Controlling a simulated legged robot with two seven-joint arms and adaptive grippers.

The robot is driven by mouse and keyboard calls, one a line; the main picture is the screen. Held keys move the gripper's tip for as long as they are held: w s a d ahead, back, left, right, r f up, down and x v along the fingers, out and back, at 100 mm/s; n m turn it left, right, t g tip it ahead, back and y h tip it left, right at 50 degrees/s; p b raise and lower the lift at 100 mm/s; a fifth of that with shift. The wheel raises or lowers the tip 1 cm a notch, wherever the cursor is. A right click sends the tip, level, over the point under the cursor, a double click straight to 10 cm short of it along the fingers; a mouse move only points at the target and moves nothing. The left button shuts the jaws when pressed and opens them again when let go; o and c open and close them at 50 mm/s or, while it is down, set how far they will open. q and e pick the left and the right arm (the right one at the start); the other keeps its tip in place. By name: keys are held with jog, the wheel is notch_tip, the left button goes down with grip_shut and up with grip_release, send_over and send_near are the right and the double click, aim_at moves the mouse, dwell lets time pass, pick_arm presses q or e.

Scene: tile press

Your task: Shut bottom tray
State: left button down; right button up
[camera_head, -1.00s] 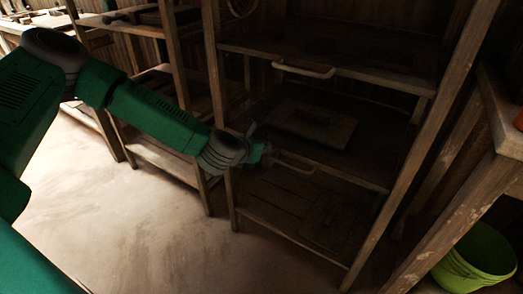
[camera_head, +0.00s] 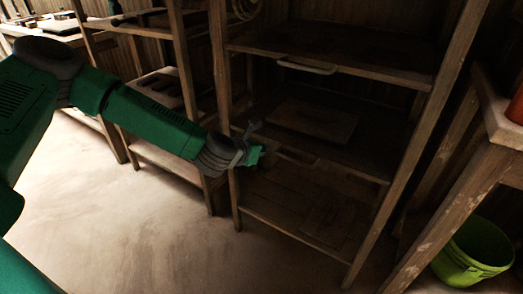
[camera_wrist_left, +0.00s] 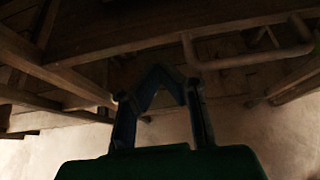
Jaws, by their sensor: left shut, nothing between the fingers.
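The bottom tray (camera_head: 345,172) is a dark wooden shelf-like tray low in the wooden rack, with a flat board (camera_head: 313,120) on it. Its handle (camera_head: 297,157) is dim and partly hard to make out at the front edge. My left gripper (camera_head: 258,155) is at the left part of that front edge, just left of the handle. In the left wrist view its fingers (camera_wrist_left: 160,110) have nothing between them, and a handle bar (camera_wrist_left: 255,60) shows apart from them at upper right. The gripper is shut and empty. My right gripper is out of view.
An upper tray with a pale handle (camera_head: 307,67) is above. Rack posts (camera_head: 222,100) stand close to my left arm. A wooden table (camera_head: 495,140) and a green bucket (camera_head: 475,252) are at right. The floor (camera_head: 130,220) in front is clear.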

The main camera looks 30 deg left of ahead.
pick_arm(q)
jog(key=p+v, duration=0.3)
jog(key=v, duration=0.7)
jog(key=s+d+f+m+g+h+p, duration=0.1)
jog(key=s+d+f+m+g+p, duration=0.25)
jog(key=s+d+m, duration=0.4)
jog(key=s+d+f+m+g+h+p, duration=0.25)
jog(key=s+d+f+m+g, duration=0.2)
jog(key=s+m, duration=0.6)
jog(key=s+a+m+g+y+p, duration=0.1)
jog(key=s+a+m, duration=0.3)
jog(key=m, duration=0.5)
jog(key=s+a+m+g+y+p, duration=0.2)
jog(key=s+a+m+y+p, duration=0.1)
jog(key=s+m, duration=0.4)
jog(key=shift+s+a+f+m+p, duration=0.25)
jog(key=shift+a+m+p, duration=0.4)
jog(key=shift+m, duration=0.35)
jog(key=shift+w+d, duration=0.1)
